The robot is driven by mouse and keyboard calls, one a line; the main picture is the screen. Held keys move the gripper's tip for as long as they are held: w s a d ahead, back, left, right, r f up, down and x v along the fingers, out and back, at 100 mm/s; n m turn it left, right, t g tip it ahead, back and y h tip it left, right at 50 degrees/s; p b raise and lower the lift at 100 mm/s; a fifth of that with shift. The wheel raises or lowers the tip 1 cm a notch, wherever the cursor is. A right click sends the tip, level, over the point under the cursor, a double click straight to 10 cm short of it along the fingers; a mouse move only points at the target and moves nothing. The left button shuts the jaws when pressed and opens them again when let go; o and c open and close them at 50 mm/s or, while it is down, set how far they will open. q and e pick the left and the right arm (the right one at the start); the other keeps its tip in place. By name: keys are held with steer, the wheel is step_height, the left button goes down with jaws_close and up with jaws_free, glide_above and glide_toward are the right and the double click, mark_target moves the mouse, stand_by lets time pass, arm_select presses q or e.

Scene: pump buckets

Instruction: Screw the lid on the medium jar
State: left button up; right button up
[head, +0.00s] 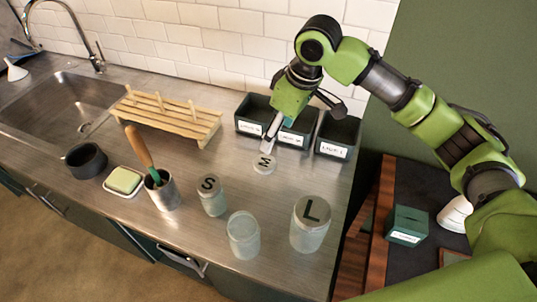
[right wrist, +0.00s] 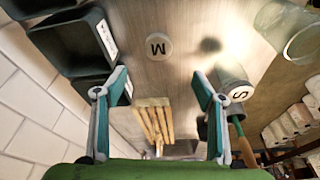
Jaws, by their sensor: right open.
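The medium lid (head: 264,164), marked M, lies flat on the steel counter just in front of the dark bins. It also shows in the right wrist view (right wrist: 158,46), letter up. The medium jar (head: 243,237) stands upright and open at the counter's front, between the S jar and the L jar. It shows partly at the upper right of the right wrist view (right wrist: 290,32). My right gripper (head: 298,128) is above the bins near the lid. Its fingers (right wrist: 161,82) are spread, with nothing between them. My left gripper is not in view.
The lidded S jar (head: 212,197) and L jar (head: 310,224) flank the medium jar. Dark labelled bins (head: 333,150) stand along the wall. A brush cup (head: 162,194), a soap dish (head: 124,181), a black bowl (head: 86,160) and a wooden rack (head: 170,122) occupy the left.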

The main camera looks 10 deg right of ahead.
steer(key=p, duration=0.1)
glide_above(265, 162)
steer(key=s, duration=0.2)
steer(key=f, duration=0.5)
steer(key=d+f, duration=0.1)
steer(key=f, duration=0.2)
steer(key=shift+w+f, duration=0.1)
steer(key=shift+f, duration=0.05)
arm_select(q)
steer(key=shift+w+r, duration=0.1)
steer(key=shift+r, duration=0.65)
steer(key=shift+p, duration=0.3)
arm_select(e)
steer(key=shift+w+a+f+p, duration=0.1)
steer(key=shift+f+p, duration=0.2)
steer(key=shift+f, duration=0.05)
steer(key=p+x, duration=0.1)
steer(key=x, duration=0.2)
steer(key=shift+w+f, duration=0.2)
steer(key=shift+f, duration=0.15)
steer(key=shift+w+f, duration=0.1)
steer(key=shift+f, duration=0.25)
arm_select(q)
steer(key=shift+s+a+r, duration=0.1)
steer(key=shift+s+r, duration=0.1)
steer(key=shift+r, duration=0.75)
